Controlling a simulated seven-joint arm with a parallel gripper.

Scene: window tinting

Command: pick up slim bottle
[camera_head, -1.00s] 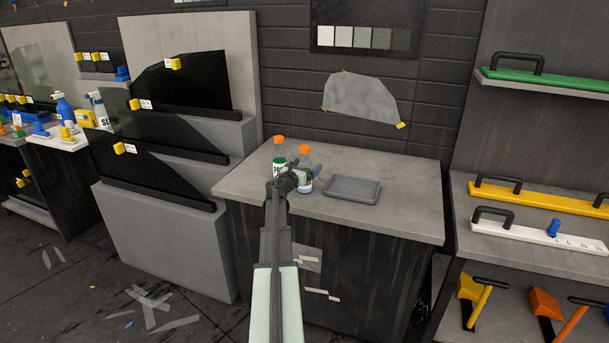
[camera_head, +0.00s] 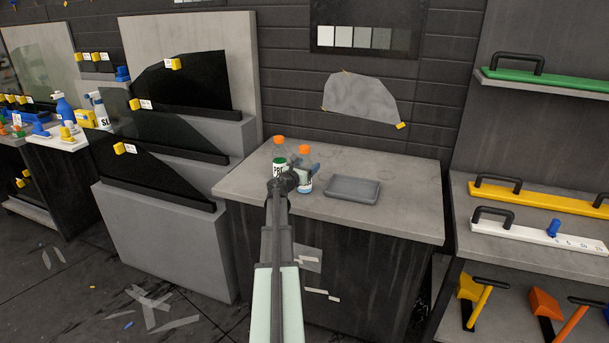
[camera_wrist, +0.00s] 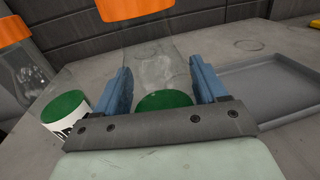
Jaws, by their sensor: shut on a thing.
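The slim bottle is clear with an orange cap (camera_head: 304,150), on the right of two similar bottles on the grey counter. My gripper (camera_head: 308,171) is shut on its body. In the wrist view, the blue fingers (camera_wrist: 165,88) stand on either side of its clear body (camera_wrist: 153,65), with its orange cap (camera_wrist: 135,8) above and a green area low down. Its lower part is partly hidden by my gripper, and I cannot tell whether its base touches the counter. The other bottle (camera_head: 279,149), with an orange cap, a green part and a white label, stands close on its left.
A shallow grey tray (camera_head: 353,188) lies just right of the held bottle; it also shows in the wrist view (camera_wrist: 265,85). The counter (camera_head: 405,190) is clear right of the tray. The dark wall (camera_head: 290,95) rises behind. Stepped panel stands (camera_head: 165,230) are to the left.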

